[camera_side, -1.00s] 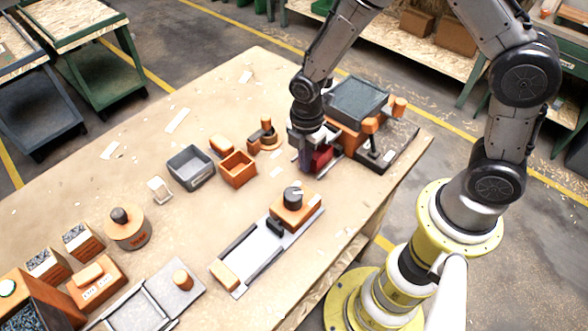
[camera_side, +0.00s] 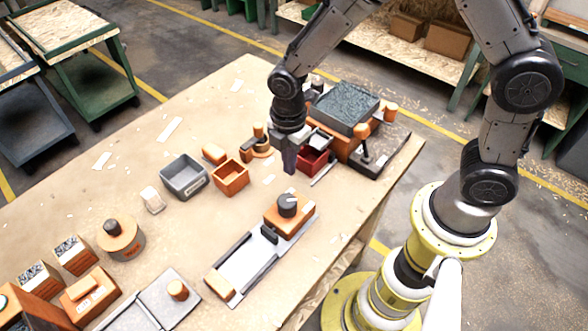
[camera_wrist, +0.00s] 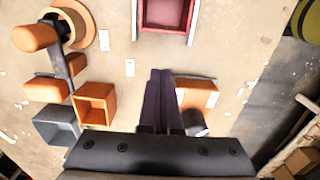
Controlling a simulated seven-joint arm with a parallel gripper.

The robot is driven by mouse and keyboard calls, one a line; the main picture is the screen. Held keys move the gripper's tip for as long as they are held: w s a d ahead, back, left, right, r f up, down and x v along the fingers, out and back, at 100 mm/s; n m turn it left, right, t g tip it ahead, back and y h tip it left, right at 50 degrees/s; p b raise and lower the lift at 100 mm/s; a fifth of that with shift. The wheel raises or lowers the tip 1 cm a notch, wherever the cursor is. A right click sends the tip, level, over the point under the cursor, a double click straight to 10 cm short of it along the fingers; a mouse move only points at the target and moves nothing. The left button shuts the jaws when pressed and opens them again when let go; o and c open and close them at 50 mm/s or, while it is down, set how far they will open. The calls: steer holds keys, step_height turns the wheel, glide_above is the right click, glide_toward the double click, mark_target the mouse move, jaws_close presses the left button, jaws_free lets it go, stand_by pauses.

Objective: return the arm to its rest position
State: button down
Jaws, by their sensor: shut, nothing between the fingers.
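My gripper (camera_side: 290,165) is above the table, left of the small red box (camera_side: 314,160) and right of the orange box. Its two fingers (camera_wrist: 163,88) lie together in the wrist view, with nothing between them. The red box also shows in the wrist view (camera_wrist: 166,27), beyond the fingertips and apart from them. My gripper points down, and I cannot tell its exact height over the table.
An orange open box (camera_side: 231,178) and a grey open box (camera_side: 184,178) stand left of my gripper. A grey-topped orange machine (camera_side: 345,105) is close on the right. A sliding fixture with a black knob (camera_side: 287,206) lies in front. Bare table lies behind left.

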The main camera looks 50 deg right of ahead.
steer(key=s+d+r+m+t, duration=0.2)
steer(key=d+r, duration=0.1)
steer(key=r, duration=0.7)
steer(key=s+d+r+m+t, duration=0.15)
steer(key=d+r, duration=0.25)
steer(key=r, duration=0.6)
steer(key=s+d+m+t, duration=0.1)
steer(key=s+d+m, duration=0.1)
steer(key=s+m, duration=0.5)
steer(key=s+d+r+m+t, duration=0.1)
steer(key=s+d+m, duration=0.1)
steer(key=s+m, duration=0.5)
steer(key=shift+m, duration=0.25)
